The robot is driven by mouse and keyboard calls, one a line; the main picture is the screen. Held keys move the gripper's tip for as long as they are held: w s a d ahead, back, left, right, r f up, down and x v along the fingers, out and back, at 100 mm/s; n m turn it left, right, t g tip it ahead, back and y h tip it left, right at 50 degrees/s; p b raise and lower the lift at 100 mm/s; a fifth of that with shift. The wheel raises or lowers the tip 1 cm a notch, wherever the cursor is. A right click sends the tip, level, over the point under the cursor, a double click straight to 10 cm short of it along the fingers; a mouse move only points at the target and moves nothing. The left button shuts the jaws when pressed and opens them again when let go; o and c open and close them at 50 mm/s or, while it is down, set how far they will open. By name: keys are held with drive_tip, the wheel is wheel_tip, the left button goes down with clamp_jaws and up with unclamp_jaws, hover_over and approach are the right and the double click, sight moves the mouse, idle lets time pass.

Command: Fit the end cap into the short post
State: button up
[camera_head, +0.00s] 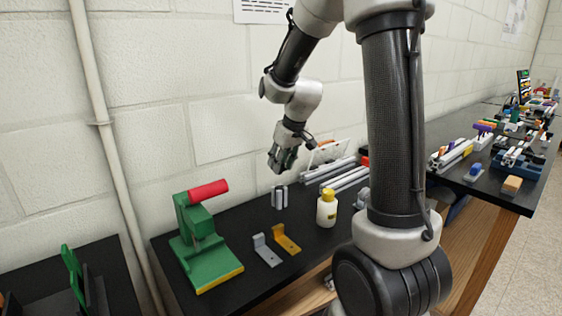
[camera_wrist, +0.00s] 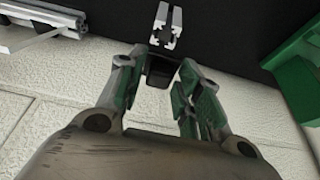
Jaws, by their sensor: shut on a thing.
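The short post (camera_head: 279,197) is a silver slotted extrusion standing upright on the black bench, near the wall. In the wrist view its open slotted end (camera_wrist: 166,34) shows just beyond my fingertips. My gripper (camera_head: 283,160) is above the post in the head view, pointing down. In the wrist view my gripper (camera_wrist: 162,64) is shut on the small black end cap (camera_wrist: 159,73), which sits between the green-padded fingers. The cap looks apart from the post. Its exact alignment with the post is hard to tell, and the head view does not show the cap clearly.
A green press with a red handle (camera_head: 205,238) stands left of the post. A grey bracket (camera_head: 266,251), a yellow bracket (camera_head: 286,240) and a yellow-capped bottle (camera_head: 327,208) are in front. Long extrusions (camera_head: 345,180) lie to the right. The wall is close behind.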

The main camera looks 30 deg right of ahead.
sight(283, 170)
drive_tip(key=shift+f, duration=0.1)
drive_tip(key=shift+f, duration=2.2)
drive_tip(key=shift+f, duration=0.45)
drive_tip(key=shift+f, duration=0.35)
drive_tip(key=o, duration=0.9)
drive_tip(key=v, duration=1.2)
drive_tip(key=shift+d, duration=0.1)
